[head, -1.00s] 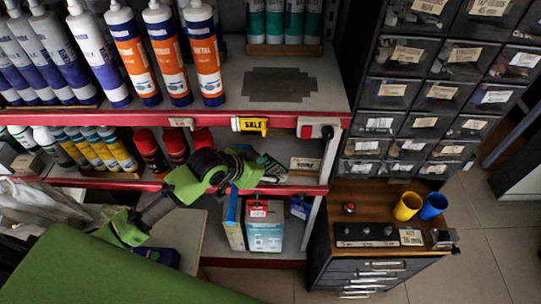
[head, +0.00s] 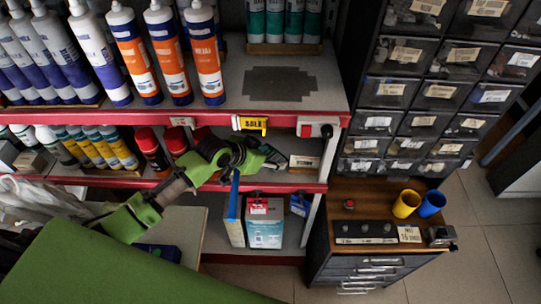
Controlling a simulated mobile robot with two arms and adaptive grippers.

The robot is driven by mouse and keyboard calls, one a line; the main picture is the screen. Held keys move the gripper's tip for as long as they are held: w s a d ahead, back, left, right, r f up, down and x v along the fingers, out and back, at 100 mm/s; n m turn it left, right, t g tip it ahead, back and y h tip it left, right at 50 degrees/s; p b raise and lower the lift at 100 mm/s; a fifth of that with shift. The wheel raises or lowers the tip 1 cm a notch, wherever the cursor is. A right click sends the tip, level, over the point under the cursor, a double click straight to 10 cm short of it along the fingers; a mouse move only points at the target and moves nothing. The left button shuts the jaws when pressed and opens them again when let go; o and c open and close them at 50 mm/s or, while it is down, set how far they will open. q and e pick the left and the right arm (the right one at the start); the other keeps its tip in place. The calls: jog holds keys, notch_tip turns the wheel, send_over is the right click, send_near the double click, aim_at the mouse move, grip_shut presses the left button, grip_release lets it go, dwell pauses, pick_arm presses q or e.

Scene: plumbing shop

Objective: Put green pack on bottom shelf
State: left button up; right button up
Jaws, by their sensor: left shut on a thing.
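My left gripper (head: 263,160) reaches in from the left to the front of the middle shelf (head: 300,184). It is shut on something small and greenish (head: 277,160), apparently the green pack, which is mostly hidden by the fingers. The bottom shelf (head: 222,250) lies below, with a red front edge. My right gripper is out of view.
Red-capped cans (head: 150,150) stand left of my gripper. A drawer cabinet (head: 375,265) with yellow (head: 405,204) and blue (head: 432,204) cups stands to the right. A green surface (head: 130,270) covers the lower left.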

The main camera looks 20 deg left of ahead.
pick_arm(q)
jog(key=shift+f, duration=0.35)
jog(key=o, duration=0.9)
jog(key=shift+r, duration=0.35)
jog(key=shift+b+v, duration=0.3)
jog(key=shift+v, duration=3.65)
jog(key=shift+d+r, duration=0.1)
jog(key=shift+d, duration=0.05)
